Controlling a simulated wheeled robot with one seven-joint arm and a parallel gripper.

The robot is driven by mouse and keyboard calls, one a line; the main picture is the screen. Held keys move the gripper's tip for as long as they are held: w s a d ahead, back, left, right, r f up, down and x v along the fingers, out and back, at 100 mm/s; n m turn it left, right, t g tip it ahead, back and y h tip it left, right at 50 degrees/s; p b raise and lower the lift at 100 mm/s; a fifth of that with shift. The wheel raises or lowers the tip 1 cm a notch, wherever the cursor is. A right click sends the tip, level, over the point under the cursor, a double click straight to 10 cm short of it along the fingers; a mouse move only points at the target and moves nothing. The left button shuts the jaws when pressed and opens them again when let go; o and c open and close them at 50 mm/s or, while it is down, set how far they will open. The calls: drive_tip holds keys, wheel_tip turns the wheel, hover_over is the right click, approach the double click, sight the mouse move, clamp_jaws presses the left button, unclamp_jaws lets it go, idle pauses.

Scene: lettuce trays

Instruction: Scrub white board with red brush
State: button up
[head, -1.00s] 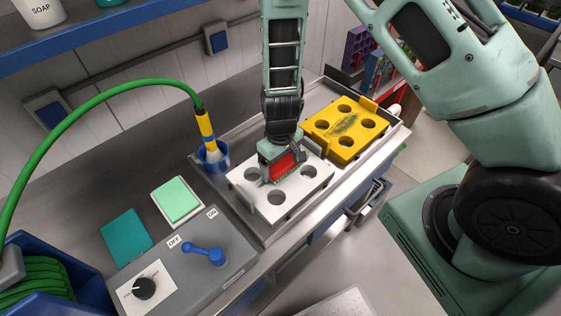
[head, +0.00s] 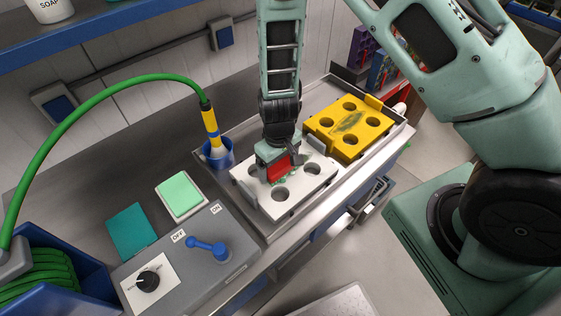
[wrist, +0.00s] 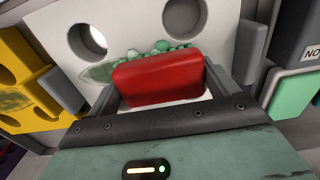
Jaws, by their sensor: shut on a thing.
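The white board (head: 313,183) lies in the metal sink tray, with round holes through it. My gripper (head: 283,168) is over the middle of the board, shut on the red brush (head: 279,172). In the wrist view the red brush (wrist: 160,78) sits between the two fingers, against or just above the white board (wrist: 200,20). Green bits show along the brush's far edge, and a green smear lies on the board beside it. The brush's underside is hidden, so firm contact cannot be told.
A yellow board (head: 370,132) with a green stain lies right of the white one. A blue holder (head: 218,155) with a yellow hose nozzle stands at left.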

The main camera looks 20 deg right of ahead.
drive_tip(key=shift+s+a+f, duration=0.1)
drive_tip(key=shift+s+a, duration=0.1)
drive_tip(key=shift+a, duration=0.3)
drive_tip(key=shift+a, duration=0.15)
drive_tip(key=shift+s+a+p, duration=0.25)
drive_tip(key=shift+a+p, duration=0.15)
drive_tip(key=shift+a, duration=0.2)
drive_tip(key=shift+a, duration=0.1)
drive_tip(key=shift+s+a, duration=0.25)
drive_tip(key=shift+a, duration=0.35)
drive_tip(key=shift+w+a, duration=0.1)
